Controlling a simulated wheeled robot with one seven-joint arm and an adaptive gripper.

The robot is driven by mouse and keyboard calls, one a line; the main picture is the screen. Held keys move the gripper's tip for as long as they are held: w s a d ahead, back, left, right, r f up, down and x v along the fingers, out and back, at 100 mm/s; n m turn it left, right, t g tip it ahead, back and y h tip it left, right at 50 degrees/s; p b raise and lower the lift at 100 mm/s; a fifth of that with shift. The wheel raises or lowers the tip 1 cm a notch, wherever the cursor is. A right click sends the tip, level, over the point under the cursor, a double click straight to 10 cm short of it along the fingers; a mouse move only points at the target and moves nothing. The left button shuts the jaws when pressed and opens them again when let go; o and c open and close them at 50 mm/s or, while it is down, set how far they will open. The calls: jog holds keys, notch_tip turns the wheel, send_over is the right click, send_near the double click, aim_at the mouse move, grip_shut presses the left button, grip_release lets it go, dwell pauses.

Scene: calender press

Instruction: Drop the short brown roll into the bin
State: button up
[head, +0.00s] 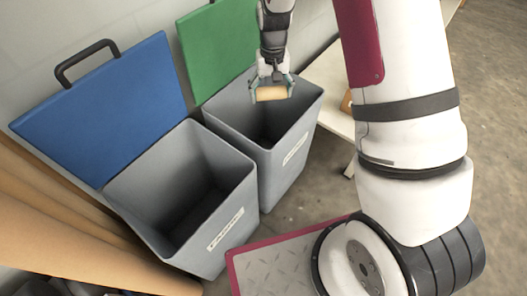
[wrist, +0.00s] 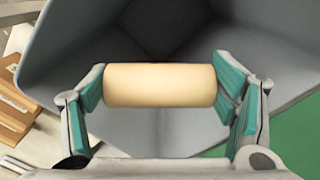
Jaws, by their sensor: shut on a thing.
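The short brown roll (head: 271,93) is held crosswise in my gripper (head: 271,90), above the opening of the grey bin with the green lid (head: 262,143). In the wrist view the roll (wrist: 160,85) spans between the two teal finger pads of my gripper (wrist: 165,88), which press on its ends. Behind the roll the wrist view shows the grey inner walls of the bin (wrist: 270,50). The inside looks dark in the head view, and no contents can be made out.
A second grey bin (head: 232,225) with an open blue lid (head: 105,105) stands to the left. The green lid (head: 215,45) stands open behind my gripper. A pale table (head: 325,100) is at the right of the bins. Large brown sheets or rolls (head: 70,240) lie at lower left.

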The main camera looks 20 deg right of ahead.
jog(key=shift+f, duration=0.55)
jog(key=o, duration=1)
jog(key=shift+r, duration=0.1)
jog(key=shift+c, duration=0.2)
notch_tip(320, 180, up, 12)
